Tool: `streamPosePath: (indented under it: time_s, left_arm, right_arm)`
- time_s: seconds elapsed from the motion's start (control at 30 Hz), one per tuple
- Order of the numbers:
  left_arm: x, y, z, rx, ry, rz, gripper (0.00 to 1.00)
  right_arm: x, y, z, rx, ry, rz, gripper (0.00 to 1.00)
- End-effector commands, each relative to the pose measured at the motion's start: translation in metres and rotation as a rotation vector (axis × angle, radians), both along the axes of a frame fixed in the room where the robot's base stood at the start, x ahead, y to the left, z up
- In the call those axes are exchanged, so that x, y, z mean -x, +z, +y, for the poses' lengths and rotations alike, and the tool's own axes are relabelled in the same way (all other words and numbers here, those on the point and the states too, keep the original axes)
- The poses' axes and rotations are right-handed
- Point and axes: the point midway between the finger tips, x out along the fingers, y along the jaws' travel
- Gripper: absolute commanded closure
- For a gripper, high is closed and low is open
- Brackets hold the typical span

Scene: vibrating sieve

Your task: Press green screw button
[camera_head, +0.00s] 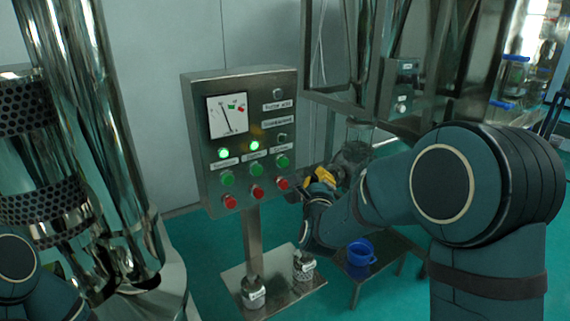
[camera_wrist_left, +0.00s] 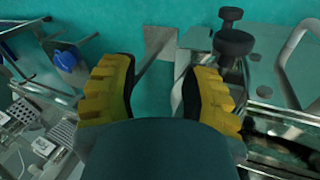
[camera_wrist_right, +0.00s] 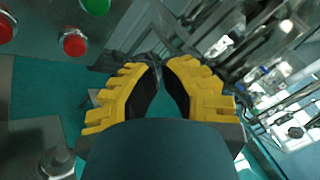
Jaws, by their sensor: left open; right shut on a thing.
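The control panel (camera_head: 246,100) stands on a post, with three green buttons in a row: left (camera_head: 227,178), middle (camera_head: 256,168) and right (camera_head: 283,161). Their labels are too blurred to tell which is the screw button. A red button sits below each. My right gripper (camera_head: 318,181) is just right of the panel, apart from the buttons. In the right wrist view its fingers (camera_wrist_right: 158,75) are close together on something I cannot make out; a green button (camera_wrist_right: 96,4) and red buttons show at upper left. My left gripper (camera_wrist_left: 155,80) is open and empty over the floor.
Lamps above the left and middle green buttons glow green; the right lamp looks dark. A blue container (camera_head: 360,254) sits on a low stand right of the panel. Shiny machinery (camera_head: 90,120) fills the left, and a metal frame stands behind my right arm.

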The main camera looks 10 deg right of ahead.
Motion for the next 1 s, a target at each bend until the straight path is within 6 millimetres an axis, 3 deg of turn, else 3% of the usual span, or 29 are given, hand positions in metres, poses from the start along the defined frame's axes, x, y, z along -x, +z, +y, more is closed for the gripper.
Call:
streamPosePath:
  time_s: [0.5,0.63,1.0]
  left_arm:
    - [-0.011,0.036,0.002,-0.006,0.020,-0.025,0.53]
    - [-0.009,0.024,0.002,-0.004,0.015,-0.020,0.53]
    - [-0.006,0.019,0.001,-0.004,0.011,-0.015,0.53]
  right_arm:
    - [-0.056,0.002,0.021,0.004,0.002,0.002,1.00]
    - [-0.069,-0.002,0.025,0.000,0.000,-0.001,1.00]
    - [-0.081,0.000,0.029,0.001,0.001,0.001,1.00]
